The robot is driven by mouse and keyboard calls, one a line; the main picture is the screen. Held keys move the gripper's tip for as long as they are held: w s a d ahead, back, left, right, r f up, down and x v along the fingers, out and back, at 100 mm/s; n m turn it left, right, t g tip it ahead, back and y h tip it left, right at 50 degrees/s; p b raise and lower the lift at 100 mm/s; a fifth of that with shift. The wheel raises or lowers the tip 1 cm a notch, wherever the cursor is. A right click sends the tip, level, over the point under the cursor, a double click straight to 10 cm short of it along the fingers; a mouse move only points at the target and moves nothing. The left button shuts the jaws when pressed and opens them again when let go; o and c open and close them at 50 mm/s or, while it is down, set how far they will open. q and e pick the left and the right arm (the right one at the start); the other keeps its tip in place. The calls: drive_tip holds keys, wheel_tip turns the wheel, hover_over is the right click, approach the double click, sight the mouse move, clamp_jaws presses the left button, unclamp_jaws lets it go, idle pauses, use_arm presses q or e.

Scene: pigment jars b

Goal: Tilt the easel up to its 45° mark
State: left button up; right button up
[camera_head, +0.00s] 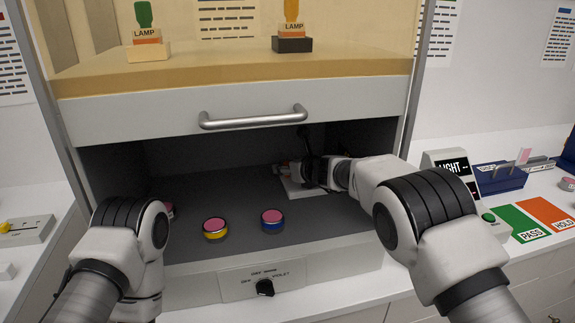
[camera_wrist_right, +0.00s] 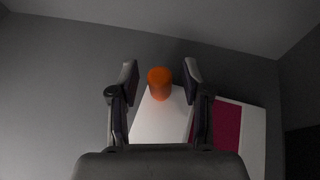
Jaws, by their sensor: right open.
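The easel seems to be the pale white board (camera_wrist_right: 162,122) with a crimson panel (camera_wrist_right: 229,122) and an upright orange knob (camera_wrist_right: 159,84), seen in the right wrist view. In the head view a white part of it (camera_head: 298,190) shows inside the dark booth, partly hidden by my right arm. My right gripper (camera_head: 296,167) is inside the booth at the easel. In the right wrist view its open fingers (camera_wrist_right: 160,74) stand on either side of the orange knob, with gaps showing. No angle mark is legible. My left arm shows, but its gripper does not.
Jars with pink lids, one yellow-banded (camera_head: 215,228) and one blue-banded (camera_head: 272,219), stand on the booth floor; another is partly hidden by my left arm. The raised sash with its handle (camera_head: 253,119) hangs above my right arm. A dial (camera_head: 265,288) is on the front panel.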

drive_tip(key=shift+f, duration=0.1)
clamp_jaws()
